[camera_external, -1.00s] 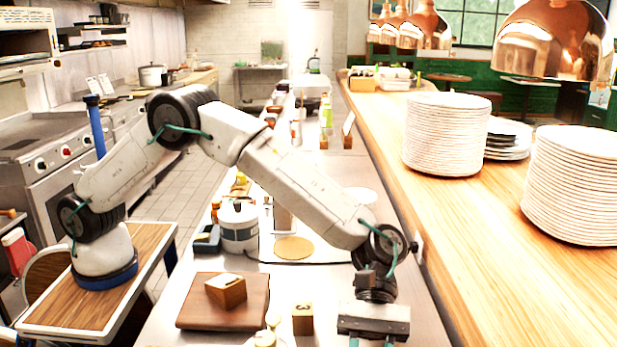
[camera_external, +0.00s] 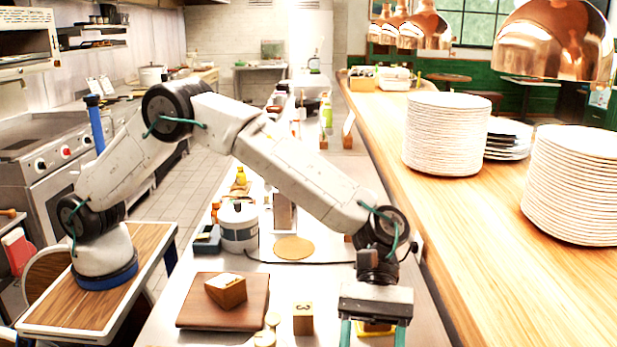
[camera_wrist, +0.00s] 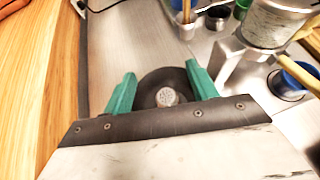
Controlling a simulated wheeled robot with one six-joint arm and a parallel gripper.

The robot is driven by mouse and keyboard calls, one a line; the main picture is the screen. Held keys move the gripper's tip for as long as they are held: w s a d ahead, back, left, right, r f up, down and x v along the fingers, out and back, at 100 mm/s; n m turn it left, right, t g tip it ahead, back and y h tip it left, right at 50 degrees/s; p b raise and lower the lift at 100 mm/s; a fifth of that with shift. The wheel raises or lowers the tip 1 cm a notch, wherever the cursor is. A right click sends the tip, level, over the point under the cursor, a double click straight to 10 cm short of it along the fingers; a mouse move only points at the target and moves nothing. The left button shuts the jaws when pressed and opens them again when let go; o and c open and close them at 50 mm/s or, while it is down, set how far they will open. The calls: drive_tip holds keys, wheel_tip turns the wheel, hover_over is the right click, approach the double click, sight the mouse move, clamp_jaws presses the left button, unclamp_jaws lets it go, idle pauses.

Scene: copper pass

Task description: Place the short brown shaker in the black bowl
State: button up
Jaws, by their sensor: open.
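My gripper (camera_external: 375,330) is open low over the counter at the front, its two teal fingers apart. In the wrist view, the fingers of my gripper (camera_wrist: 160,74) stand either side of a dark round thing that looks like the black bowl (camera_wrist: 153,77). A small grey speckled round top (camera_wrist: 167,97) sits in its middle, possibly the lid of the short brown shaker seen from above. No brown side shows, so I cannot be sure. Neither the bowl nor the shaker can be made out in the external view.
A yellowish thing (camera_external: 375,329) shows between the fingers. A wooden number block (camera_external: 303,319) and a brown board (camera_external: 195,310) with a wooden block (camera_external: 226,290) lie to the left. Stacked plates (camera_external: 445,135) stand on the wooden pass at right.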

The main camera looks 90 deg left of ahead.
drive_tip(key=shift+r, duration=1.7)
